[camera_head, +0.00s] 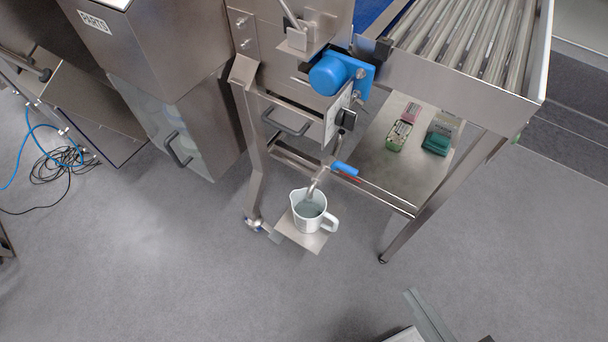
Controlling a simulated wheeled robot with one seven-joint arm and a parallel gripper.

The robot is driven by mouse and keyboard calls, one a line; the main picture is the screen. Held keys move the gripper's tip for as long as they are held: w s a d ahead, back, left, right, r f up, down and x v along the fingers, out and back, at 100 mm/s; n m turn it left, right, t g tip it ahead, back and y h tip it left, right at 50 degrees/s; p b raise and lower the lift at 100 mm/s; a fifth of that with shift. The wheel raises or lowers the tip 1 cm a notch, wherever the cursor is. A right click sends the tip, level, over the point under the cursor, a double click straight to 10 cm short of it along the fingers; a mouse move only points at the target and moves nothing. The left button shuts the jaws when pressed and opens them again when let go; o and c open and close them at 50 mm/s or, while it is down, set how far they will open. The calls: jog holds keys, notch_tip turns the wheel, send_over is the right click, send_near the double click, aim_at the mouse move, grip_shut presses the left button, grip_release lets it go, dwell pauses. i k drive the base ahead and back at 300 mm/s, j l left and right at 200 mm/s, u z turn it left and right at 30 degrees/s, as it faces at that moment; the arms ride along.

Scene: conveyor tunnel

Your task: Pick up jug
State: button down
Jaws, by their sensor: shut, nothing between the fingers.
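The jug (308,212) is a white measuring jug with a handle on its right side and a spout at its upper left. It stands upright on a small metal shelf (294,238) low at the front of the conveyor frame. Its open top shows a grey-blue inside; I cannot tell whether that is liquid. A metal tap (316,184) with a blue lever hangs over the jug's rim.
The conveyor (450,75) with metal rollers stands behind and right of the jug. A blue knob (329,75) juts out above. Small boxes (440,138) lie on a lower shelf. Cables (62,165) lie at left. A grey bar (428,316) shows at the bottom.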

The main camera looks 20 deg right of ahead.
aim_at(309, 215)
jog(key=i+j, duration=0.1)
jog(key=j, duration=0.65)
jog(key=i+j+z, duration=0.1)
jog(key=j, duration=1.35)
jog(key=i+z, duration=0.05)
jog(key=i, duration=0.05)
